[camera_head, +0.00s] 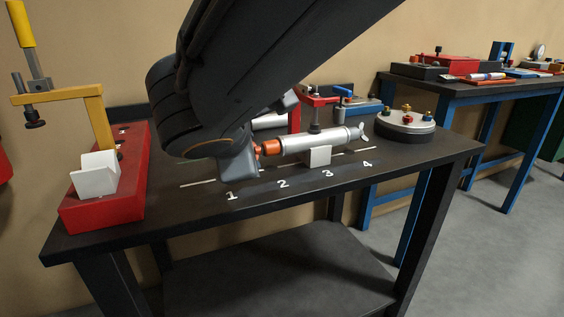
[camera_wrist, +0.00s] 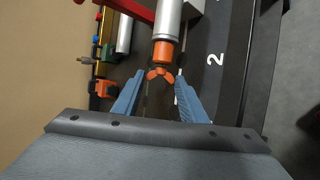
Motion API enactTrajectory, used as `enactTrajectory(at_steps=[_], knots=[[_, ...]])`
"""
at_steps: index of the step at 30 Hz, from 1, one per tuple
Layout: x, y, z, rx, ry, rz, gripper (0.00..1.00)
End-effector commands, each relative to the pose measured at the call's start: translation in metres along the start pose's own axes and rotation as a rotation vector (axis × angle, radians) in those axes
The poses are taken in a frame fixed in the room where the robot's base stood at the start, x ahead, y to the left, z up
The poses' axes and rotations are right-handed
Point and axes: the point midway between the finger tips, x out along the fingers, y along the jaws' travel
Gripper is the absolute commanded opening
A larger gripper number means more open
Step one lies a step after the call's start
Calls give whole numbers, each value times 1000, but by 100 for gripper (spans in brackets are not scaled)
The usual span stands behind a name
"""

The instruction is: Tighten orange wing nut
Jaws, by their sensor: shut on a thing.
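The orange wing nut (camera_wrist: 159,74) sits at the end of the orange collar (camera_wrist: 163,52) on a silver cylinder (camera_wrist: 167,20). In the head view the cylinder (camera_head: 310,140) lies level on a white block (camera_head: 320,156), with its orange collar (camera_head: 272,147) facing my arm. The wing nut is mostly hidden there by my wrist. My gripper (camera_wrist: 159,78) has its two blue fingers on either side of the wing nut and is shut on it. Exact finger contact is hard to make out.
A red clamp (camera_head: 318,101) stands over the cylinder. A red base (camera_head: 103,205) with a yellow arm (camera_head: 98,118) stands at the left. A round grey base (camera_head: 404,128) with coloured knobs is at the right. The bench front, marked 1 to 4, is clear.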

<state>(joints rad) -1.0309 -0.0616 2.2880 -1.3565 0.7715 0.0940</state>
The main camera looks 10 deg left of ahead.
Motion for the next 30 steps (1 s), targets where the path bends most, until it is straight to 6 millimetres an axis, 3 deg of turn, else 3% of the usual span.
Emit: enactTrajectory(at_steps=[30], knots=[[4, -14, -4, 145, 7, 351, 16]])
